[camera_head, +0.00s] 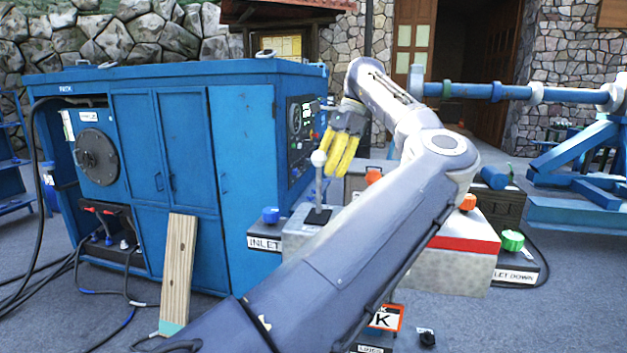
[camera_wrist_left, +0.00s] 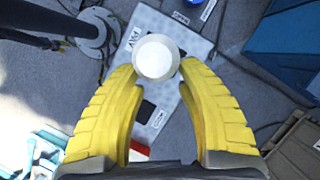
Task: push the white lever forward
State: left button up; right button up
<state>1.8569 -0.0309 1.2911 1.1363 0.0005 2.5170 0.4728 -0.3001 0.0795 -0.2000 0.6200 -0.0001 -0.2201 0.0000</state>
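The white lever (camera_head: 318,178) stands about upright on a grey block, with a round white knob on top. In the left wrist view the white knob (camera_wrist_left: 155,57) lies between and just ahead of the two yellow fingertips. My left gripper (camera_head: 338,168) has its yellow fingers beside the knob, on its right in the head view. In the left wrist view my left gripper (camera_wrist_left: 155,75) is open, its fingers spread with a gap between them. Whether a finger touches the knob is not clear. My right gripper is not seen in either view.
A large blue cabinet (camera_head: 245,160) stands close on the left. A green knob (camera_head: 512,240) and an orange knob (camera_head: 467,202) are to the right. A wooden plank (camera_head: 179,270) leans on the cabinet.

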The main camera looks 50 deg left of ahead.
aim_at(317, 171)
pick_arm(q)
jog(key=s, duration=0.2)
jog(key=s+a, duration=0.1)
jog(key=shift+s+f, duration=0.1)
jog(key=shift+f, duration=0.25)
jog(key=shift+x, duration=1.1)
grip_shut()
jog(key=shift+a, duration=0.1)
